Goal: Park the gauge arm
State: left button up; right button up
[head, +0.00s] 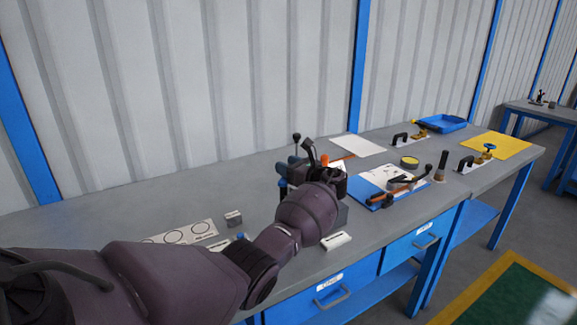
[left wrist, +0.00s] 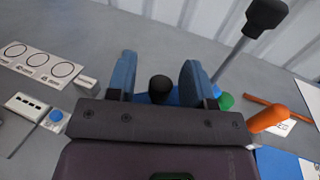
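My left gripper (head: 287,170) reaches over the near left part of the bench. In the left wrist view its two blue fingers (left wrist: 160,82) stand apart. A round black knob (left wrist: 160,89) shows between them with space on both sides; I cannot tell its depth. A grey lever with a black grip (left wrist: 265,18) rises to the right of the fingers; a black-topped lever also shows in the head view (head: 297,138). An orange handle (left wrist: 268,119) is right of the gripper. I cannot tell which part is the gauge arm. My wrist hides the fixture's base. My right gripper is not in view.
A card with circles (head: 185,232) and a small grey block (head: 233,217) lie left of the gripper. Right are a blue board (head: 372,185) with tools, a blue tray (head: 440,123) and a yellow mat (head: 497,145). A corrugated wall stands behind. The bench's far left is clear.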

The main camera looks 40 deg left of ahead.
pick_arm(q)
jog(key=d, duration=1.1)
jog(key=shift+s+p, duration=0.35)
jog(key=shift+s, duration=0.1)
jog(key=shift+a, duration=0.1)
